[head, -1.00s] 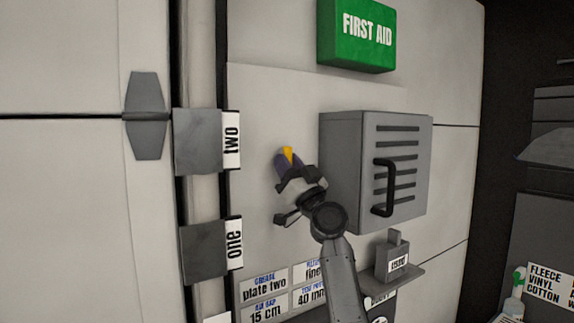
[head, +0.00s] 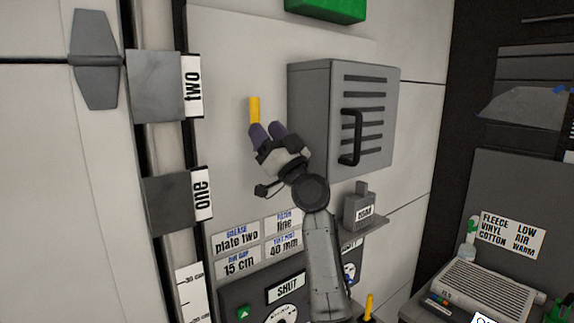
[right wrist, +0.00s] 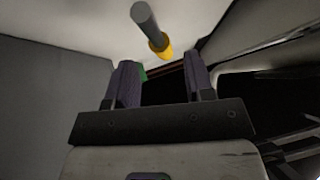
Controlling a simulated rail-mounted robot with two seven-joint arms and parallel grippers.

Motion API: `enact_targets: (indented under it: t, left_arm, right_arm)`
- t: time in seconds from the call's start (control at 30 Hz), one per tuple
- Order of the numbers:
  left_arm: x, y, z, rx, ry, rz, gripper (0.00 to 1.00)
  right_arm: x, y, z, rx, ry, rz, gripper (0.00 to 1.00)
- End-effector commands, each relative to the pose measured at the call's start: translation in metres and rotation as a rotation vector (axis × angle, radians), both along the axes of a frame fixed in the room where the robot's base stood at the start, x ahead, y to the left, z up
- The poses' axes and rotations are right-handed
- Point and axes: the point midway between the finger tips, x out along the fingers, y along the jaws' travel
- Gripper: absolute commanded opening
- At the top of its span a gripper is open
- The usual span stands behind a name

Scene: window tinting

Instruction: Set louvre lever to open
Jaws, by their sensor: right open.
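A lever with a yellow grip (head: 255,108) stands out from the pale wall panel, left of the grey louvred box (head: 308,120). In the right wrist view it is a grey rod (right wrist: 146,18) with a yellow part (right wrist: 160,44), beyond and between the fingertips. My right gripper (head: 268,131) is open just below the yellow grip. Its two purple fingers also show apart and empty in the right wrist view (right wrist: 162,65). Contact with the lever cannot be told. A "SHUT" label (head: 287,288) is lower on the wall. My left gripper is out of view.
The louvred box has a black handle (head: 350,138) and juts out right of my gripper. A small grey block (head: 360,211) sits on a shelf below it. A green first-aid box (head: 325,8) is above. Plates "two" (head: 155,85) and "one" (head: 172,203) are at left.

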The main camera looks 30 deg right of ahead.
Motion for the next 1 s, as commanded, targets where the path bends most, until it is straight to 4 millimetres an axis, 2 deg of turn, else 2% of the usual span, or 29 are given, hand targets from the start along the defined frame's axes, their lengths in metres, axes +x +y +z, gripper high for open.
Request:
enact_targets:
  t: [0.03, 0.2, 0.43, 0.63, 1.0]
  left_arm:
    - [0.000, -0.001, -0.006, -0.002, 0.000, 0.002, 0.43]
    - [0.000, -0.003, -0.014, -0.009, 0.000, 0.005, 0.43]
    - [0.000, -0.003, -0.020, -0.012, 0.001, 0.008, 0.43]
    - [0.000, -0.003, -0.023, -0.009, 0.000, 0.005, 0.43]
    - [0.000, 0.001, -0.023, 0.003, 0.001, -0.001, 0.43]
  right_arm:
    - [-0.008, -0.002, -0.011, -0.002, 0.000, -0.003, 0.48]
    - [-0.031, -0.009, -0.031, -0.002, 0.000, -0.003, 0.48]
    - [-0.053, -0.014, -0.050, 0.002, -0.001, -0.002, 0.48]
    - [-0.062, -0.017, -0.056, 0.002, 0.001, 0.001, 0.48]
    - [-0.063, -0.017, -0.057, 0.002, 0.001, 0.001, 0.48]
